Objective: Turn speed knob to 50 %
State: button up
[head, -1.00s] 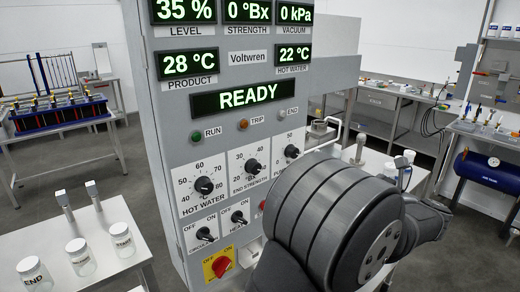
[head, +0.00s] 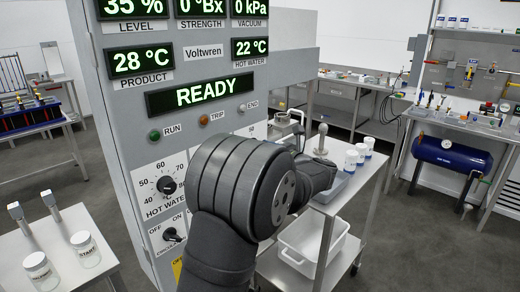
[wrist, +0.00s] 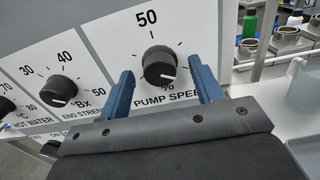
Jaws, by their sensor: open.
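The black pump speed knob (wrist: 159,66) is on the white panel in the wrist view, below the "50" mark and above the "PUMP SPEED" label. Its white pointer line lies on the lower right, away from the "50" at the top. My gripper (wrist: 163,84) is open, with one blue finger left of the knob and one right of it. I cannot tell whether either finger touches it. In the head view my arm hides this knob and the gripper.
The end strength knob (wrist: 58,91) is left of the gripper; the hot water knob (head: 166,185) is further left. The display (head: 207,94) reads READY. A trolley with a white bin (head: 312,245) stands right of the panel. A beaker (wrist: 303,85) is at the right.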

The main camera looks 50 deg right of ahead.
jog(key=shift+w, duration=0.3)
jog(key=c, duration=1)
jog(key=shift+o, duration=0.2)
